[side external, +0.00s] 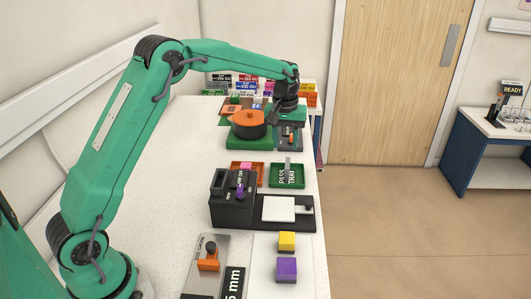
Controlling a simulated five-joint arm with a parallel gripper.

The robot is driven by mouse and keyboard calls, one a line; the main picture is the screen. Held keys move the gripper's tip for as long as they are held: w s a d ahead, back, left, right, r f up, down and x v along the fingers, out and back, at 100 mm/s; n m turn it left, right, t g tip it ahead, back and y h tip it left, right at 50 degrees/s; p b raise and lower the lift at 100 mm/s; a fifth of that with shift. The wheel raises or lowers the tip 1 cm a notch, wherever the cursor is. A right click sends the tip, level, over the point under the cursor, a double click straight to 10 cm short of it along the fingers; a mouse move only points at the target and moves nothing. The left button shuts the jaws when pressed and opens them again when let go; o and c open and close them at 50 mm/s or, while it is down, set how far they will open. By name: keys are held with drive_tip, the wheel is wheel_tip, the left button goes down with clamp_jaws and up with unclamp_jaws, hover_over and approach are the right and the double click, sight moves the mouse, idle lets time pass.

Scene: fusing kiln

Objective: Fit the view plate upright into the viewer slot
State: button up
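My gripper (287,112) hangs from the green arm at the far end of the bench, above a dark fixture (299,138) with an orange part. Its fingers are small and dark here, and I cannot tell whether they are open or hold anything. A black device (221,212) with a recess in its top and a purple knob stands mid-bench; it may be the viewer, but I cannot make out a slot surely. A white square plate (278,208) lies flat on its right part. A thin pale upright piece (288,165) shows at the green tray; I cannot tell if it is the view plate.
An orange-lidded pot (248,123) stands on a green base left of my gripper. A green tray (301,181) and an orange tray (235,165) sit mid-bench. Yellow (287,240) and purple (287,268) blocks stand near the right edge. The bench's left side is clear.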

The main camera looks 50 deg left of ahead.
hover_over(287, 165)
drive_tip(key=shift+n+g, duration=0.3)
drive_tip(key=shift+n, duration=0.1)
wheel_tip(287, 165, down, 5)
drive_tip(key=shift+w+d+f, duration=0.1)
drive_tip(key=shift+d+f, duration=0.05)
drive_tip(key=shift+f, duration=3.95)
clamp_jaws()
